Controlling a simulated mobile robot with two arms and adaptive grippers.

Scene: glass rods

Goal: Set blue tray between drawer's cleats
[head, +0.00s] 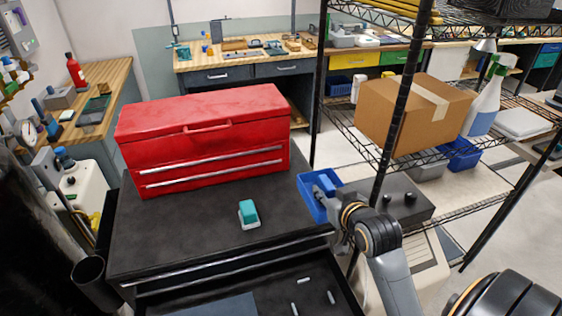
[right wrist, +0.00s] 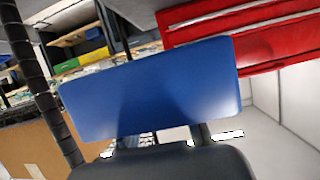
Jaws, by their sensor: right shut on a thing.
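The blue tray (head: 306,196) is held up beside the right edge of the black cabinet, tilted. My right gripper (head: 330,193) is shut on it. In the right wrist view the tray (right wrist: 150,88) shows a broad flat blue face above the dark gripper (right wrist: 165,158). The drawer (head: 268,290) is open below the cabinet top and partly cut off by the bottom of the head view. Small whitish cleats (head: 303,281) stand on its dark floor, to the right of a grey-blue flat patch (head: 222,306). My left gripper is not in view.
A red toolbox (head: 205,140) and a teal-and-white block (head: 249,214) sit on the cabinet top (head: 180,230). A wire shelf with a black post (head: 398,110), cardboard box (head: 412,112) and spray bottle (head: 485,100) stands close to my right arm.

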